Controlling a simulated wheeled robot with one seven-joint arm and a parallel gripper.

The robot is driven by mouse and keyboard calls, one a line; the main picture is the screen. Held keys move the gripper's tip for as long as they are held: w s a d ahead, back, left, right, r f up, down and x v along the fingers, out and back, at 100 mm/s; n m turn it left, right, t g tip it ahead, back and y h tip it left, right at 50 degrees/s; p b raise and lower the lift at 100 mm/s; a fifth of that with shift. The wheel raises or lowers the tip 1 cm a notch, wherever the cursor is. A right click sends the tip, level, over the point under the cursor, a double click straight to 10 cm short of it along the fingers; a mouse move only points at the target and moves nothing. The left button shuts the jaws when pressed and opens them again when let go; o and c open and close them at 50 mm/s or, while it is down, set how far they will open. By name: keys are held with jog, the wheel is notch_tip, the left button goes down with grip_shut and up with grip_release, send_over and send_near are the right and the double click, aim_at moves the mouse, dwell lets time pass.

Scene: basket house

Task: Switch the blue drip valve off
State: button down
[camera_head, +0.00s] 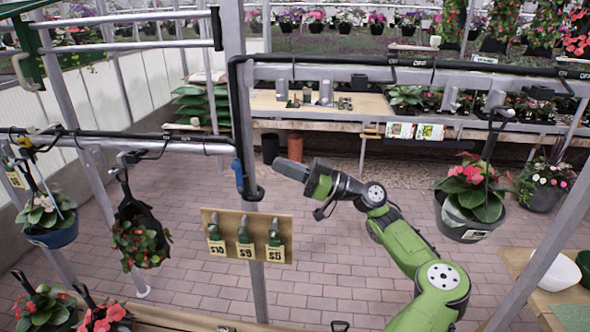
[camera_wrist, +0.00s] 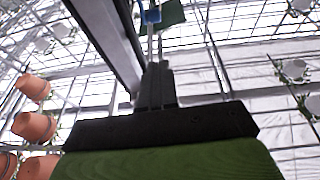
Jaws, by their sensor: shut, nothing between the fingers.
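In the wrist view the fingers (camera_wrist: 155,80) are together and empty. A small blue piece (camera_wrist: 152,17) shows beyond their tips there, and it looks like the valve. The valve's exact setting and its depth from the fingers are hard to tell.
The grey post (camera_head: 247,110) carries black pipe. A wooden board (camera_head: 204,218) with several price-tagged tools is below the valve. A hanging flower pot (camera_head: 447,216) is right of my arm, and another hanging plant (camera_head: 140,240) is at left. Brick floor behind is mostly clear.

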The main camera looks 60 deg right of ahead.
aim_at(234, 162)
jog(key=w+a+p, duration=0.1)
jog(key=w+a, duration=0.2)
jog(key=w, duration=0.4)
jog(key=shift+a+f, duration=0.15)
jog(key=shift+f, duration=0.1)
jog(key=shift+w+a+r+g+h+p, duration=0.35)
jog(key=shift+w+g, duration=0.15)
jog(key=shift+g, duration=0.25)
jog(key=shift+w+a+r+g+h+p, duration=0.2)
jog(key=shift+w+r+g+h+p, duration=0.25)
jog(key=shift+g, duration=0.3)
jog(key=shift+w+a+g+h+p, duration=0.2)
jog(key=shift+w+a+g+h, duration=0.05)
jog(key=shift+w+g, duration=0.3)
jog(key=shift+w+a+g+h+p, duration=0.15)
jog(key=shift+w+a+g+h, duration=0.2)
jog(key=shift+g, duration=0.3)
jog(key=shift+f+b+x, duration=0.2)
jog(key=shift+b+x, duration=0.65)
jog(key=shift+x, duration=0.95)
jog(key=shift+d, duration=0.1)
